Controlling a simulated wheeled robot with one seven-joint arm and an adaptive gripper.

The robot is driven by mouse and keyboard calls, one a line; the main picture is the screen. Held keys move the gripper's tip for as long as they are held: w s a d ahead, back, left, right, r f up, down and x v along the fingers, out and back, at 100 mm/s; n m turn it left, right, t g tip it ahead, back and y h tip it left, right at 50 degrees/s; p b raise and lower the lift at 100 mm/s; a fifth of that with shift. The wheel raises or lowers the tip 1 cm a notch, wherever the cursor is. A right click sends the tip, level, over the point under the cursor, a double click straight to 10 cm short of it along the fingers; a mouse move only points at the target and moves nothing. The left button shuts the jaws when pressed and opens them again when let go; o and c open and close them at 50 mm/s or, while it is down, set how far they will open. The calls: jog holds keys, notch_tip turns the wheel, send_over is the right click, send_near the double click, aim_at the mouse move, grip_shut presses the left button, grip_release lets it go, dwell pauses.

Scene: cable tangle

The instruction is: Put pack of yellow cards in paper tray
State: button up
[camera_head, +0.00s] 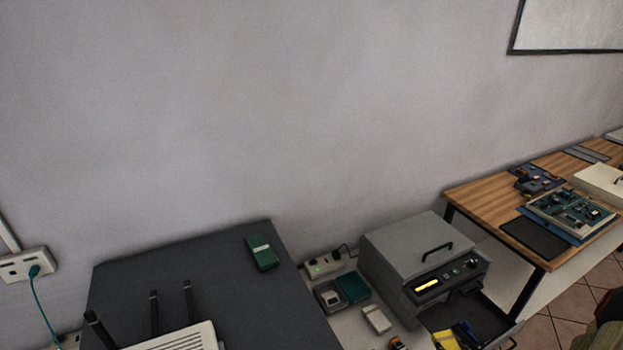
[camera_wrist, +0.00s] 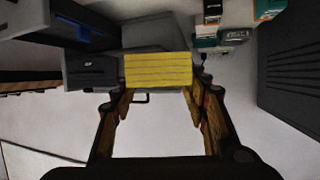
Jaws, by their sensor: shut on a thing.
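The pack of yellow cards (camera_wrist: 158,70) is a flat yellow block with thin lines across it. In the wrist view it sits between the fingertips of my gripper (camera_wrist: 158,92), which is shut on it. In the head view, yellow patches (camera_head: 464,334) show at the bottom edge, in front of the grey machine (camera_head: 415,262); which part is the pack is hard to tell. A dark open tray (camera_head: 487,318) sticks out low from this machine's front, partly cut off by the frame. I take it as the paper tray; the yellow patches are at its left side.
Left of the machine are a white box (camera_head: 377,319), a teal box (camera_head: 353,287) and a power strip (camera_head: 324,266). A dark cabinet top (camera_head: 235,300) carries a green pack (camera_head: 262,252) and a white router (camera_head: 185,338). A wooden table (camera_head: 489,205) stands at right.

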aim_at(445, 342)
jog(key=shift+w+d+r+m+h, duration=0.1)
jog(key=shift+w+d+m+h, duration=0.05)
jog(key=shift+d+m+h, duration=0.7)
jog(key=shift+w+r+m+h, duration=0.1)
jog(key=shift+w+m+h, duration=0.25)
jog(key=shift+h, duration=0.2)
jog(key=w+a+m+h, duration=0.1)
jog(key=w+a+r+h, duration=0.1)
jog(key=shift+w+a+m, duration=0.2)
jog(key=shift+a+m, duration=0.1)
jog(key=shift+m, duration=0.1)
jog(key=w+a+r+n+y, duration=0.1)
jog(key=w+a+y, duration=0.1)
jog(key=a, duration=1.1)
jog(key=w+a+r+n+y, duration=0.1)
jog(key=w+a+n, duration=0.1)
jog(key=a, duration=1.1)
jog(key=shift+w+a+r+y, duration=0.35)
jog(key=shift+w+r+y, duration=0.05)
jog(key=shift+w, duration=0.1)
jog(key=shift+r, duration=0.1)
jog(key=shift+r, duration=0.35)
